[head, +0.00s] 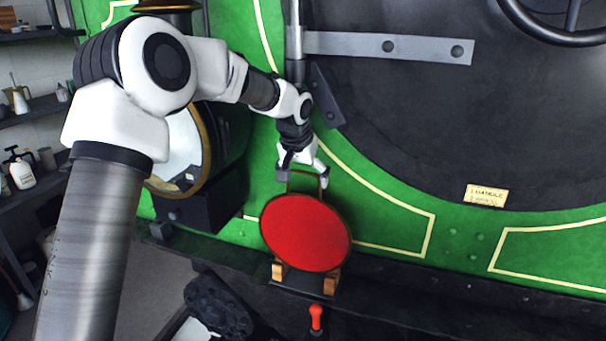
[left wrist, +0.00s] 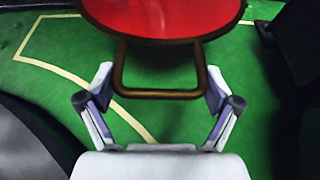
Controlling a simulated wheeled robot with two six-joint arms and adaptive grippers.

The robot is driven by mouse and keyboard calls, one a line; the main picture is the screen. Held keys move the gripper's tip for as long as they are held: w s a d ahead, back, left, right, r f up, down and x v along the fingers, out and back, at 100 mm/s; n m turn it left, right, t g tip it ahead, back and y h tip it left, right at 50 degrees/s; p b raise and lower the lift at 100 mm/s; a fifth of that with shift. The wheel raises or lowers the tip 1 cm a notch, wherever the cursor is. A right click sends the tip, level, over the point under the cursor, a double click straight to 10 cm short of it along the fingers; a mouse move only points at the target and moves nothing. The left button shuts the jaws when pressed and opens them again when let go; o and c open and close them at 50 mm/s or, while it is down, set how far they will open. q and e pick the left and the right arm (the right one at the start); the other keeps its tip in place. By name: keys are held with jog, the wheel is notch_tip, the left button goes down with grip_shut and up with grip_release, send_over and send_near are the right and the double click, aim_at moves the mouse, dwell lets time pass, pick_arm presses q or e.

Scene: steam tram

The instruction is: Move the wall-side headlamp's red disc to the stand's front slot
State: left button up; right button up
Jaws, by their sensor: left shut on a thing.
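The red disc (head: 305,232) has a dark rim and a brass loop handle (head: 307,177) on top. My left gripper (head: 303,175) is shut on this handle from above. In the left wrist view, the fingers (left wrist: 158,92) are at either side of the loop (left wrist: 158,94), and the disc's red face (left wrist: 165,15) shows beyond it. The disc's lower edge is at the stand (head: 304,286), between or in front of its wooden blocks; I cannot tell which slot, or whether it is seated. The wall-side headlamp (head: 205,150) is partly behind my left arm. My right gripper is out of view.
The green tram front with its dark round door (head: 420,110) rises close behind the disc. A red-handled lever (head: 316,318) stands just in front of the stand. Shelves with bottles (head: 22,172) line the left wall. The ledge right of the stand looks clear.

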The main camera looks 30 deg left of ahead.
pick_arm(q)
jog(key=shift+w+d, duration=0.1)
jog(key=shift+w, duration=0.05)
dwell(0.6)
jog(key=shift+p, duration=0.35)
dwell(0.5)
jog(key=shift+p, duration=0.55)
dwell(0.7)
jog(key=shift+f+b, duration=0.7)
jog(key=shift+f, duration=0.55)
dwell(0.7)
jog(key=shift+f+b, duration=0.3)
jog(key=shift+f, duration=0.85)
dwell(1.0)
